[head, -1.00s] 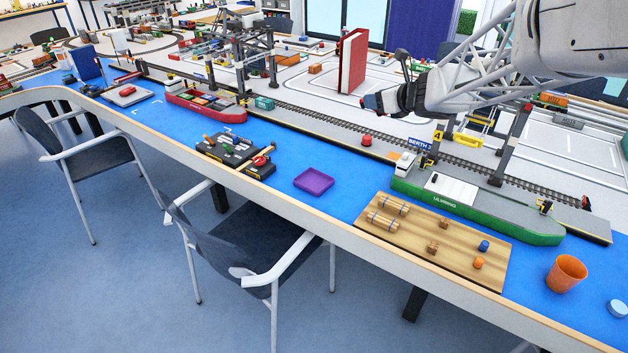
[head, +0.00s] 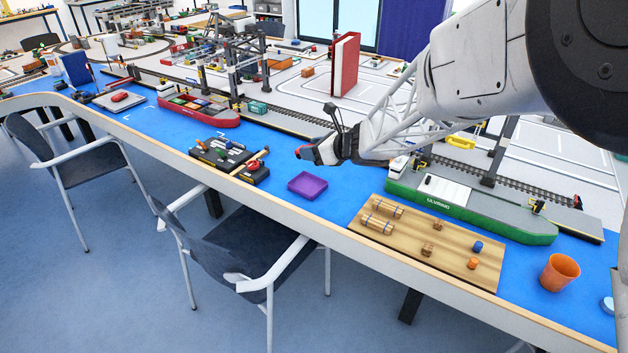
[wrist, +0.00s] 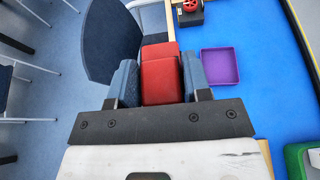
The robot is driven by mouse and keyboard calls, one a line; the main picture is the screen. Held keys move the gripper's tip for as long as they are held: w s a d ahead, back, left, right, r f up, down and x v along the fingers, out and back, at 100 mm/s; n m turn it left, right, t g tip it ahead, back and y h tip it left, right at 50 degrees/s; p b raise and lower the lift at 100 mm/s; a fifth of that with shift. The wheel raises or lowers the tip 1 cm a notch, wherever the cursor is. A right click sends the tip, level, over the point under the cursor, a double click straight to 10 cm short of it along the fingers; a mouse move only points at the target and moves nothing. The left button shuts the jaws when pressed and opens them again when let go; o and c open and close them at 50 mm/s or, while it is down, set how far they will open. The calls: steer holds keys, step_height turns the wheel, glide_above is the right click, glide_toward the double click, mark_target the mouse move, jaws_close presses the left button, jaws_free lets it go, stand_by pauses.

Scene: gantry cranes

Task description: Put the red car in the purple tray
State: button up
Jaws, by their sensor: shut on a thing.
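The purple tray (head: 307,186) lies empty on the blue strip near the table's front edge. It also shows in the wrist view (wrist: 220,66), to the right of my fingers. My gripper (head: 308,150) is in the air, just above the tray in the head picture. In the wrist view my gripper (wrist: 160,82) is shut on a red body, the red car (wrist: 160,78), between its two blue-grey fingers. The fingers hide its sides. In the head view only a small bit of red shows at the fingertips.
Left of the tray is a dark block set with a red wheel (head: 253,168). Right of it is a wooden board (head: 455,255) with several small pieces, and behind that a green ship (head: 470,218). An orange cup (head: 559,272) stands far right. Another small red thing (head: 119,97) sits far left.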

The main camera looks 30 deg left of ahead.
step_height(320, 180, down, 18)
steer(key=shift+r, duration=0.15)
steer(key=shift+w, duration=0.1)
glide_above(308, 185)
steer(key=s+d, duration=0.1)
steer(key=s, duration=0.4)
steer(key=shift+w+d+f, duration=0.1)
steer(key=shift+w+f, duration=0.15)
steer(key=shift+f, duration=0.4)
steer(key=shift+w+a, duration=0.2)
steer(key=shift+w+a+f, duration=0.1)
steer(key=shift+f, duration=1.7)
steer(key=shift+f, duration=0.35)
steer(key=o, duration=1)
